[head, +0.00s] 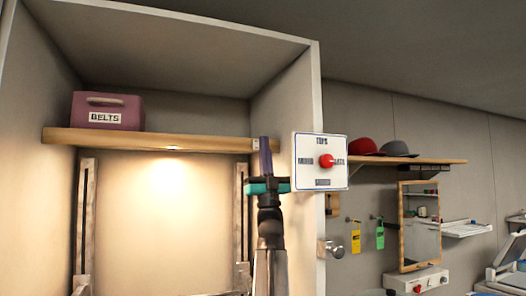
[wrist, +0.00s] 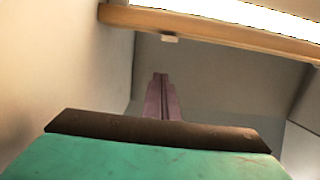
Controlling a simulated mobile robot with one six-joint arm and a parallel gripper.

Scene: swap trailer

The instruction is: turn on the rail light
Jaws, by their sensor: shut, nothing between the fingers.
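The wooden rail (head: 150,140) runs across the open cabinet. A warm light (head: 173,148) glows at its underside and brightens the back wall below. A small pale fitting (head: 256,145) sits at the rail's right end; I cannot tell if it is a switch. In the wrist view, the rail (wrist: 215,28) crosses the top with a bright white strip (wrist: 250,12) along it and a small pale block (wrist: 170,38) at its lower edge. My gripper (head: 265,143) points up near the rail's right end, purple fingers together and empty. The fingers (wrist: 161,80) appear below the block, apparently apart from it.
A purple BELTS box (head: 105,121) stands on the rail's shelf. A hat shelf (head: 430,160) and mirror (head: 419,235) are further right.

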